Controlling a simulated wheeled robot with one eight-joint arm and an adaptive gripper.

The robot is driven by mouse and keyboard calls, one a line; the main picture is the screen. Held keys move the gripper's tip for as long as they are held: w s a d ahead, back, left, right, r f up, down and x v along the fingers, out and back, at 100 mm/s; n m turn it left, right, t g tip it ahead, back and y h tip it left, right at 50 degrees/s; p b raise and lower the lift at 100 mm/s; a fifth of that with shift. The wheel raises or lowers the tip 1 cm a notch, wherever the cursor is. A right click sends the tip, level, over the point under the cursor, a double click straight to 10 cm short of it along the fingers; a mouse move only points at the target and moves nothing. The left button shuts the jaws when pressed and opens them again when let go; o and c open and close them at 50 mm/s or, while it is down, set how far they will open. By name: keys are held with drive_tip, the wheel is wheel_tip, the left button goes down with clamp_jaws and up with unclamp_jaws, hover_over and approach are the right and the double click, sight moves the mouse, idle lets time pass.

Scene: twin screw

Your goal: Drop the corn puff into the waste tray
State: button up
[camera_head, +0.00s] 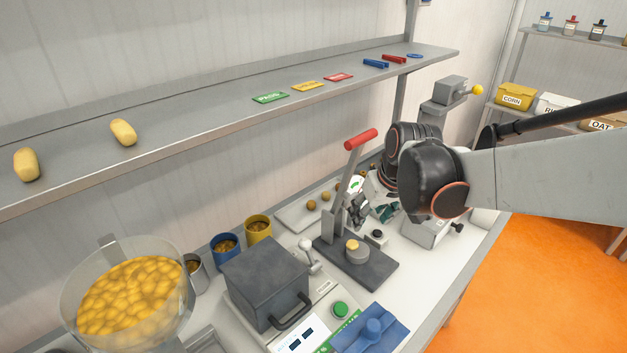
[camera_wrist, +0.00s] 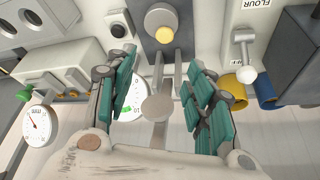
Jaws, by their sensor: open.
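My gripper (camera_head: 371,210) is open behind the press on the bench. In the wrist view its teal-padded fingers (camera_wrist: 160,70) stand apart, with the press's grey bars and round disc showing between them and no puff held. A small yellow, rounded piece, apparently a corn puff (camera_head: 352,244), sits on the press's round anvil. It also shows as a yellow disc (camera_wrist: 160,20) beyond the fingertips in the wrist view. A pale tray (camera_head: 290,216) with small brown balls lies behind the press. I cannot tell which tray is the waste tray.
The press lever (camera_head: 349,185) with its red handle stands upright close to my gripper. A dark grey box (camera_head: 264,283), a clear bowl of yellow puffs (camera_head: 80,325) and blue and yellow cups crowd the left. A shelf (camera_head: 200,115) runs above.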

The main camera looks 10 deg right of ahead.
drive_tip(key=b, duration=0.3)
approach(352, 242)
drive_tip(key=shift+w+d+f, duration=0.25)
drive_tip(key=shift+w+f, duration=0.45)
drive_tip(key=shift+f, duration=0.35)
drive_tip(key=x, duration=0.1)
drive_tip(key=b+x, duration=0.1)
drive_tip(key=x, duration=0.1)
drive_tip(key=b+x, duration=0.1)
drive_tip(key=x, duration=0.1)
drive_tip(key=shift+s+a+f, duration=0.15)
drive_tip(key=shift+a, duration=0.15)
drive_tip(key=c, duration=0.7)
